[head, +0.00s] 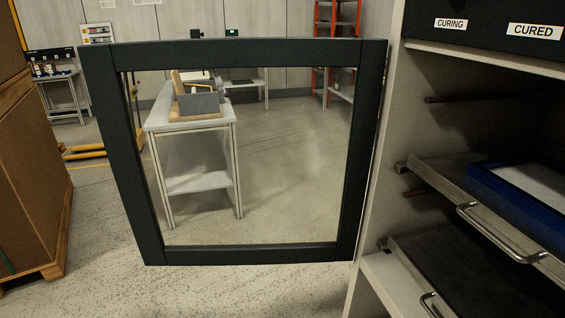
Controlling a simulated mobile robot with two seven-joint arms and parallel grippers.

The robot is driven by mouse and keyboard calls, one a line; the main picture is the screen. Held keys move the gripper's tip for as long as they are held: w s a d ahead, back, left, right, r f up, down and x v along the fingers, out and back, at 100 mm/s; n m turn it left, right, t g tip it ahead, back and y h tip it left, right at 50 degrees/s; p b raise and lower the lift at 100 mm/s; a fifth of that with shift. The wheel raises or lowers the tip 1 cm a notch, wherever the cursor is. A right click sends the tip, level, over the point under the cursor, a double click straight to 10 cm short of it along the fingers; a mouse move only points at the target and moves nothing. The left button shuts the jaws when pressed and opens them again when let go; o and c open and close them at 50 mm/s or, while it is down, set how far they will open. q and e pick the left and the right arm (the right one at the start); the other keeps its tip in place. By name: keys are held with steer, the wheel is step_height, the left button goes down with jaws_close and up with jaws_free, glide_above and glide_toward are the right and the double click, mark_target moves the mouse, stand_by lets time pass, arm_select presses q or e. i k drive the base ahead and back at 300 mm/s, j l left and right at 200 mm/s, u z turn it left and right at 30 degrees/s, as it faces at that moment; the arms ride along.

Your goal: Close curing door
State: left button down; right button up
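The curing door (250,256) is a dark frame around a clear pane. It stands wide open, swung out to the left of the cabinet (380,175), with its right edge along the cabinet's front post. The label CURING (450,23) is on the dark panel above the opening. Inside the open cabinet are pull-out trays with metal handles; the upper tray (474,207) carries a blue-edged item (510,190). Neither of my grippers shows in the head view.
Cardboard boxes on a wooden pallet (35,160) stand at the left. A table (190,125) shows through the pane, with a grey bin on it. The floor below the door (200,290) is clear.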

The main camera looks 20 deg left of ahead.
mark_target(102, 65)
steer(key=j+z, duration=0.2)
steer(key=j, duration=0.3)
steer(key=j+z, duration=0.25)
steer(key=j, duration=0.25)
steer(key=k+j+z, duration=0.2)
steer(key=j, duration=0.3)
steer(key=k+j+z, duration=0.2)
steer(key=j, duration=0.3)
steer(key=j+z, duration=0.25)
steer(key=j, duration=0.25)
steer(key=k+j+z, duration=0.2)
steer(key=j, duration=0.35)
steer(key=j+z, duration=0.25)
steer(key=j, duration=0.25)
steer(key=j+z, duration=0.15)
steer(key=j, duration=0.25)
steer(key=k+j+z, duration=0.2)
steer(key=j, duration=0.15)
steer(key=i+j+z, duration=0.15)
steer(key=j, duration=0.25)
steer(key=j+z, duration=0.2)
steer(key=j, duration=0.2)
steer(key=i+j+z, duration=0.2)
steer(key=j, duration=0.15)
steer(key=j+z, duration=0.2)
steer(key=j, duration=0.15)
steer(key=i, duration=0.05)
